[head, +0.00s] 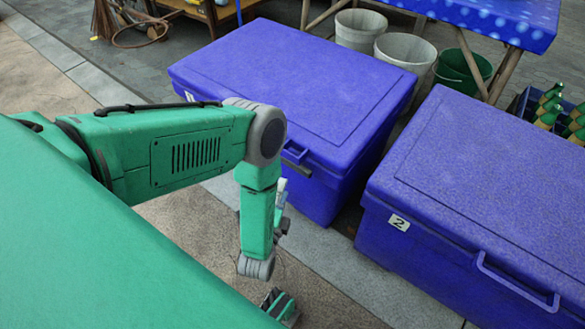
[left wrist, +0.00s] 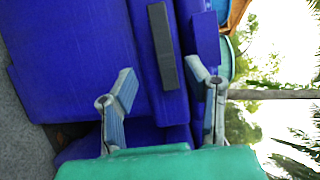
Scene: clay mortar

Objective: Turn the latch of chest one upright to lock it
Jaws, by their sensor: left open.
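Chest one (head: 300,85) is the blue lidded chest on the left in the head view; its front also fills much of the left wrist view (left wrist: 75,60). Its latch is a dark grey bar on the front. It shows in the head view (head: 296,168) beside my left arm and in the left wrist view (left wrist: 163,45). The latch lies level along the chest front, not upright. My left gripper (left wrist: 162,75) is open and empty, its two pale fingers spread with the latch's near end just beyond and between them. In the head view, my forearm hides most of this gripper.
A second blue chest (head: 500,170), labelled 2, stands close on the right, with a narrow gap between. Pale buckets (head: 403,55), a green bucket (head: 462,70) and a table with a blue cloth (head: 490,18) are behind. Paving is open in front of the chests.

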